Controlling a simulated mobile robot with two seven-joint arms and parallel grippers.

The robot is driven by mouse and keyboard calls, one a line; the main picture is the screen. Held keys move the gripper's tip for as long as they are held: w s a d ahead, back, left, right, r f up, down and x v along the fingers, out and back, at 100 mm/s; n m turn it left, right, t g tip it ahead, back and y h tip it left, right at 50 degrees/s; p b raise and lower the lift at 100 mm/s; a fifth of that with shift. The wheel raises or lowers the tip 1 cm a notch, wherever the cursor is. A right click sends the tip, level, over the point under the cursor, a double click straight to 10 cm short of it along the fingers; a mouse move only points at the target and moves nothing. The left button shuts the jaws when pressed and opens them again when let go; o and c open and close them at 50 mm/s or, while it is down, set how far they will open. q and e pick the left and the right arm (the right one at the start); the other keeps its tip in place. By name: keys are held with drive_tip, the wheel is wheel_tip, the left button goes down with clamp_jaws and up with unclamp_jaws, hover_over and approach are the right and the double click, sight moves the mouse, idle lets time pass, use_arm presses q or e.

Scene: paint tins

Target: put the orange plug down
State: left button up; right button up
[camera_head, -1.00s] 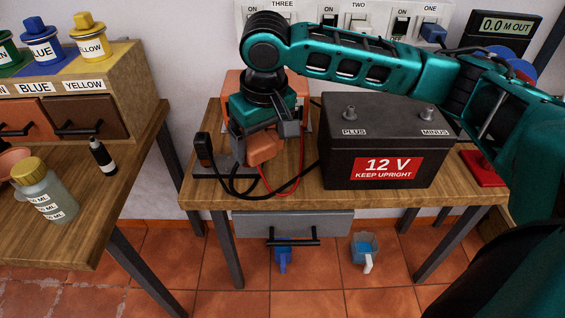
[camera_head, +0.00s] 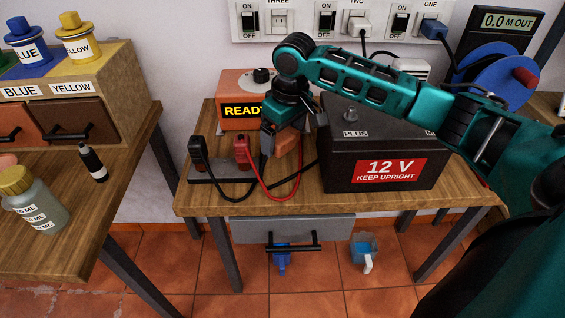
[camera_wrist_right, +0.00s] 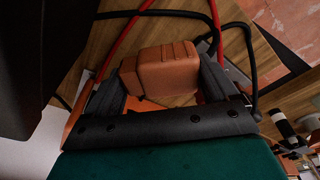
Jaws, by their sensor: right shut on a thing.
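The orange plug (camera_head: 287,143) is in my right gripper (camera_head: 279,138), over the wooden table just left of the black battery. In the right wrist view the ribbed orange plug (camera_wrist_right: 160,72) sits between the two dark fingers of the right gripper (camera_wrist_right: 163,75), which are shut on it. The gripper partly covers the plug in the head view. I cannot tell whether the plug touches the table. My left gripper is not in view.
The 12 V battery (camera_head: 385,150) stands close on the right. An orange READY box (camera_head: 247,98) stands behind. Black (camera_head: 198,150) and red (camera_head: 241,152) clamps stand on a dark holder (camera_head: 215,176) at left, their cables looping across the tabletop. The table's front-left corner (camera_head: 200,203) is bare.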

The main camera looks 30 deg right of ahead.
sight(281, 171)
wheel_tip(281, 171, down, 8)
drive_tip(key=shift+r+b, duration=0.15)
drive_tip(key=shift+b, duration=0.35)
drive_tip(key=shift+f, duration=0.3)
drive_tip(key=o, duration=0.7)
drive_tip(key=shift+o, duration=0.7)
drive_tip(key=shift+s+f, duration=0.1)
drive_tip(key=shift+a, duration=0.15)
